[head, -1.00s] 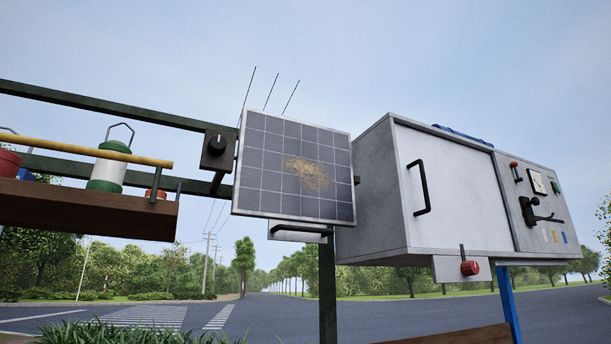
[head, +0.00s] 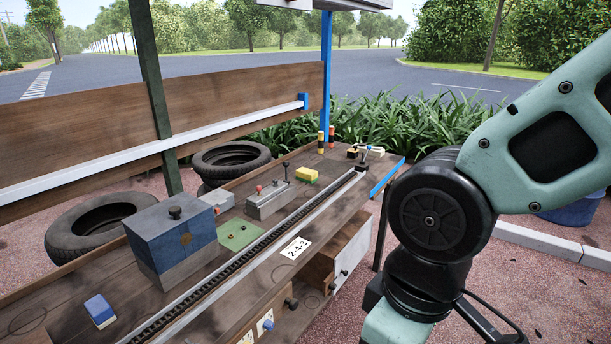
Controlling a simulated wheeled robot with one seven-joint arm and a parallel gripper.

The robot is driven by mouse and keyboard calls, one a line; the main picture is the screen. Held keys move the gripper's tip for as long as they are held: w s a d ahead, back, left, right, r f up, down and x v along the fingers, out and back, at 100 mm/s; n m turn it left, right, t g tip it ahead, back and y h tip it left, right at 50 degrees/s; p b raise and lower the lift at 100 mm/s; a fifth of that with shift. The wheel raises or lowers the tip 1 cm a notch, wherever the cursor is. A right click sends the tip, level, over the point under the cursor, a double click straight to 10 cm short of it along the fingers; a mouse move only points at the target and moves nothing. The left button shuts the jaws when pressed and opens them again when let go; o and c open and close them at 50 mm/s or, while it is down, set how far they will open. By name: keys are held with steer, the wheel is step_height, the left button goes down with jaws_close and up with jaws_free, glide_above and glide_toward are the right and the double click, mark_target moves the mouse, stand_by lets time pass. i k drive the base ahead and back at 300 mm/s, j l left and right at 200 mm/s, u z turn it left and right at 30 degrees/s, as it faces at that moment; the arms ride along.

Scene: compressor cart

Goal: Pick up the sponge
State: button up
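A small yellow block that looks like a sponge (head: 306,175) lies on the wooden bench top (head: 75,290), toward its far end. A blue and white block (head: 100,311) lies at the near left of the bench; it could also be a sponge or an eraser, and I cannot tell which. My arm fills the right side of the head view. My gripper is out of the picture, so its state is hidden. Nothing touches the yellow block from above.
A grey-blue box with a knob (head: 172,240), a green plate (head: 239,235) and a grey lever block (head: 269,200) stand along the bench. A chain rail (head: 250,255) runs lengthwise. A label card (head: 296,248) lies in front. Tires (head: 100,222) lie behind.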

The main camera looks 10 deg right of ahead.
mark_target(308, 176)
steer(key=u, duration=0.35)
steer(key=i+l+u, duration=0.3)
steer(key=u, duration=0.15)
steer(key=i+l+u, duration=0.2)
steer(key=l+u, duration=0.25)
steer(key=i+l, duration=0.15)
steer(key=l, duration=0.25)
steer(key=i+l+u, duration=0.1)
steer(key=l, duration=0.25)
steer(key=i+l+u, duration=0.1)
steer(key=i+l, duration=0.15)
steer(key=l, duration=0.15)
steer(key=i+l, duration=0.15)
steer(key=l, duration=0.25)
steer(key=i+l+u, duration=0.1)
steer(key=l, duration=0.3)
steer(key=i+l, duration=0.2)
steer(key=l, duration=0.2)
steer(key=u, duration=0.05)
